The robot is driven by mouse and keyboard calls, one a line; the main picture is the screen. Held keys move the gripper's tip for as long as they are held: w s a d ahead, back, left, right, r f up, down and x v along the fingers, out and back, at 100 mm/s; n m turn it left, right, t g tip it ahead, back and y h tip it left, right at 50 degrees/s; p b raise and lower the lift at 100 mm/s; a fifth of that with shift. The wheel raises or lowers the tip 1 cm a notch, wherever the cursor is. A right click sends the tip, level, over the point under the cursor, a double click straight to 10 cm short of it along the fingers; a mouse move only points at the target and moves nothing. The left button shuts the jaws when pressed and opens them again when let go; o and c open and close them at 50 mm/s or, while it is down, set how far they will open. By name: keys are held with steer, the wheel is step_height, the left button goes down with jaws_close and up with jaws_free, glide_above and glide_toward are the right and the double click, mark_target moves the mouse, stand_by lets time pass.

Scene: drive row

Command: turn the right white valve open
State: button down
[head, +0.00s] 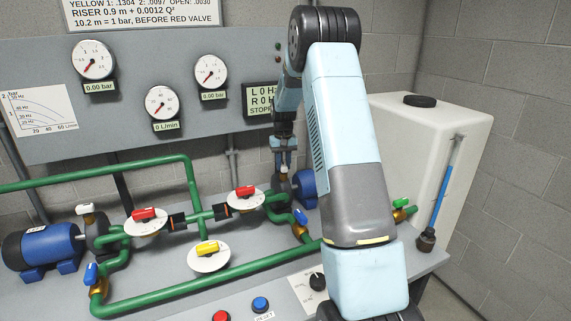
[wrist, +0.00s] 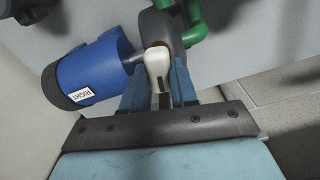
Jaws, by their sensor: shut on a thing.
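The right white valve (wrist: 157,64) sits on the grey pump housing beside the blue motor (wrist: 90,72) labelled RIGHT in the wrist view. My gripper (wrist: 157,82) is shut on its white handle, with one blue finger on each side. In the head view my gripper (head: 284,145) reaches down to the right pump behind my arm. Only a small part of the valve shows there under the fingers. I cannot tell from these views how far the handle is turned.
A left white valve (head: 86,209) stands on the left pump. Red valves (head: 245,191) and a yellow valve (head: 207,248) sit on the green pipes near my gripper. Gauges (head: 162,102) on the back panel read zero. A white tank (head: 440,130) stands at the right.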

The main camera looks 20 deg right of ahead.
mark_target(283, 164)
steer(key=shift+a+f+n, duration=0.1)
steer(key=shift+a+n, duration=0.05)
steer(key=shift+n, duration=0.95)
steer(key=shift+s, duration=0.1)
steer(key=c, duration=0.9)
jaws_free()
steer(key=shift+r, duration=6.9)
